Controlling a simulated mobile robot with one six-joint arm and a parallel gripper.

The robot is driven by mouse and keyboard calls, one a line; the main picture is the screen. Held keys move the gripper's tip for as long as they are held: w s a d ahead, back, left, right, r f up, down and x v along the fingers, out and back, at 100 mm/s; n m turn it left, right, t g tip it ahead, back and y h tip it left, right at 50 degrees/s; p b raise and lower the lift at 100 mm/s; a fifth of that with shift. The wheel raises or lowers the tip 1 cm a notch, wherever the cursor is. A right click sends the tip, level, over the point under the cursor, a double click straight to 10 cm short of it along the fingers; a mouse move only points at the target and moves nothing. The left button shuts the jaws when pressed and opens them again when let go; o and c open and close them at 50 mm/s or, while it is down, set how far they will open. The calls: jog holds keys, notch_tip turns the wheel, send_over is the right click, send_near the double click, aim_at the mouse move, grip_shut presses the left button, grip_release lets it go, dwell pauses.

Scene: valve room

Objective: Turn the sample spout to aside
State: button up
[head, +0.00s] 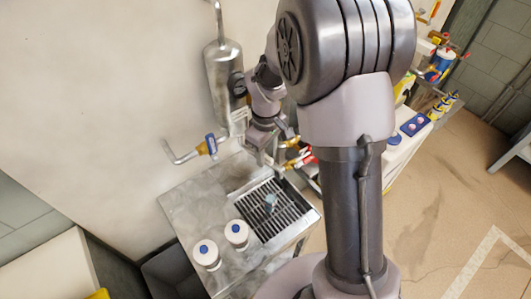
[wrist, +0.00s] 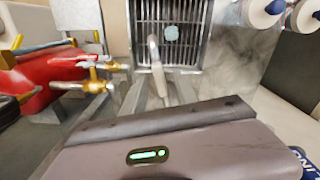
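The sample spout (wrist: 156,68) is a pale grey bent pipe in the wrist view, its tip pointing over the drain grate (wrist: 145,30). My gripper (wrist: 158,90) has its two grey fingers apart, one on each side of the spout, with gaps between. I cannot tell whether either finger touches it. In the head view my gripper (head: 277,158) is beside the wall above the sink's grate (head: 283,218); the spout is mostly hidden there by my arm.
A small blue-grey object (head: 270,203) sits on the grate. Two white blue-topped containers (head: 207,254) (head: 237,234) stand on the steel counter (head: 190,205). A blue-handled pipe valve (head: 208,145) and a steel cylinder (head: 222,80) are on the wall. Brass taps (wrist: 92,85) and a red object (wrist: 45,80) are close left.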

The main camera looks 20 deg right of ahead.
aim_at(266, 156)
jog(key=shift+r, duration=0.1)
notch_tip(266, 156, up, 17)
jog(key=p, duration=0.5)
jog(key=shift+r, duration=0.1)
jog(key=shift+c, duration=0.2)
